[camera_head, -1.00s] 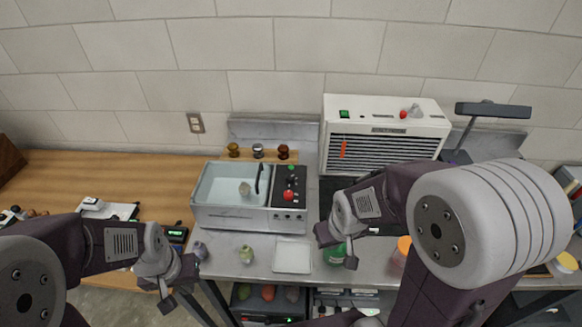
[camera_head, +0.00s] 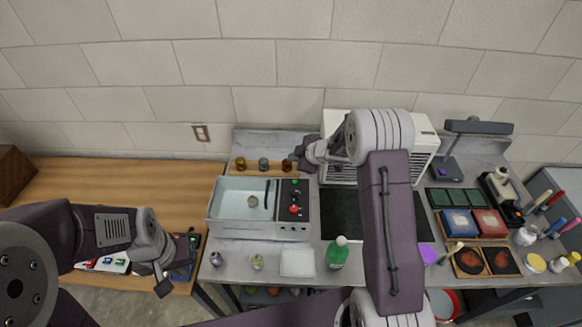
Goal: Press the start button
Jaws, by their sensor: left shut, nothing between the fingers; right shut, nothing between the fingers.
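A grey device with a water basin (camera_head: 225,227) and a black control panel (camera_head: 285,218) stands on the bench. The panel has a green button (camera_head: 295,182) near its back end and a red control (camera_head: 295,209) nearer the front. I cannot read any label. My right gripper (camera_head: 299,159) is shut and empty, just behind the panel's back end, above and apart from the green button as far as I can tell. My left gripper (camera_head: 163,284) is shut and empty at the lower left, in front of the wooden table.
A white vented unit (camera_head: 423,145) stands behind, partly hidden by my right arm. Small pots (camera_head: 263,164) line the back. A green bottle (camera_head: 338,252), a white tray (camera_head: 298,263) and small vessels (camera_head: 258,261) stand in front. Coloured pads and tools are at the right.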

